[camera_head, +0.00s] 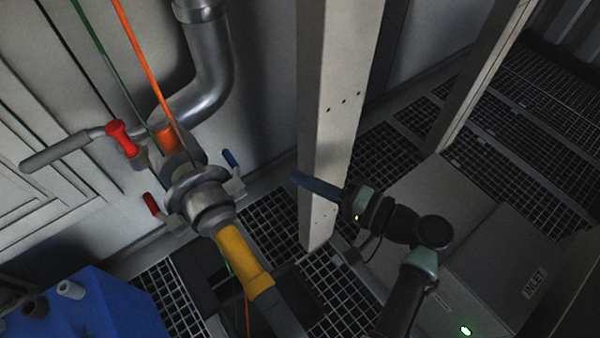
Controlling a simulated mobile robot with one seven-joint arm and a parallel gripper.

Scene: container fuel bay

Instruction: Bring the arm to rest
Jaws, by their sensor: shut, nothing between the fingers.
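My gripper (299,178) is in the middle of the head view, with its dark blue fingers pointing left. The fingers are shut together and hold nothing. They are in front of the pale upright post (335,95) in the picture; I cannot tell whether they touch it. My arm bends in from the lower right, over the grey boxes, with its teal and black joints in view.
To the left stands a pipe coupling (208,198) with red (122,138) and blue (231,160) handles and a yellow sleeve (243,262). A blue container (95,305) is lower left. A grey box marked INLET (505,250) is at right. Grating (268,218) covers the floor.

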